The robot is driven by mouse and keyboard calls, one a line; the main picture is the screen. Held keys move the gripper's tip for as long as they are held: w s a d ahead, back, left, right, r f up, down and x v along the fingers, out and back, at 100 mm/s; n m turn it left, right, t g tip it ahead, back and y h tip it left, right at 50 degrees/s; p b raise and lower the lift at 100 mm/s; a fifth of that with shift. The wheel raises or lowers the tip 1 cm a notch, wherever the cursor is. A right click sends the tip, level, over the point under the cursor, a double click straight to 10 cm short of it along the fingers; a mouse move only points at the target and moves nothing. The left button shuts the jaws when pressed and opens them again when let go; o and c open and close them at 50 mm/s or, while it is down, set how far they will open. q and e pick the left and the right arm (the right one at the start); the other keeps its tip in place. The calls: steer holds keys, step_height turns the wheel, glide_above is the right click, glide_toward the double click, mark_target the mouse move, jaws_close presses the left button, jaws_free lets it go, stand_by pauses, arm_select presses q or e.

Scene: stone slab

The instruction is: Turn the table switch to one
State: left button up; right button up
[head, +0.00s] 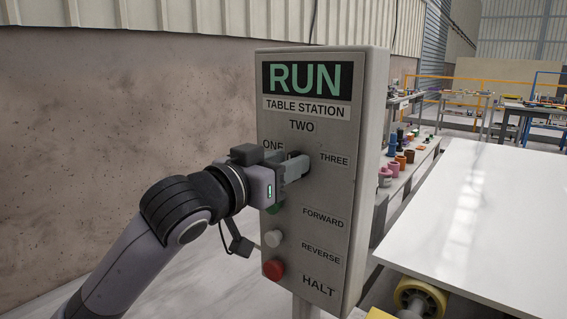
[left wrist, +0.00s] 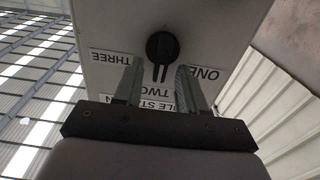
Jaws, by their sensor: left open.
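The table switch is a black rotary knob (left wrist: 162,46) on the grey control box (head: 335,185). Its handle points toward the TWO label (head: 301,126), with ONE (head: 273,145) to the left and THREE (head: 334,161) to the right. In the left wrist view the panel appears upside down. My left gripper (head: 292,170) is at the panel front, open, its two fingers (left wrist: 160,72) one on each side of the knob's handle. I see gaps between handle and fingers. In the head view the gripper mostly hides the knob. My right gripper is out of view.
Below the knob are a mostly hidden green button (head: 275,208), a white button (head: 272,238) and a red HALT button (head: 273,270). A pale stone slab (head: 490,210) lies to the right. A concrete wall (head: 110,130) stands behind at left.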

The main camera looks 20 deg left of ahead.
arm_select(q)
jaws_close()
steer(key=shift+w+a+f+n+p, duration=0.15)
steer(key=shift+a+n+p, duration=0.1)
steer(key=shift+n+p, duration=1.85)
steer(key=shift+a+f+n+p, duration=0.1)
steer(key=shift+a+n+p, duration=0.1)
steer(key=shift+n+p, duration=1.9)
steer(key=shift+w+a+f+n+p, duration=0.15)
steer(key=shift+a+n+p, duration=0.1)
steer(key=shift+n+p, duration=1.85)
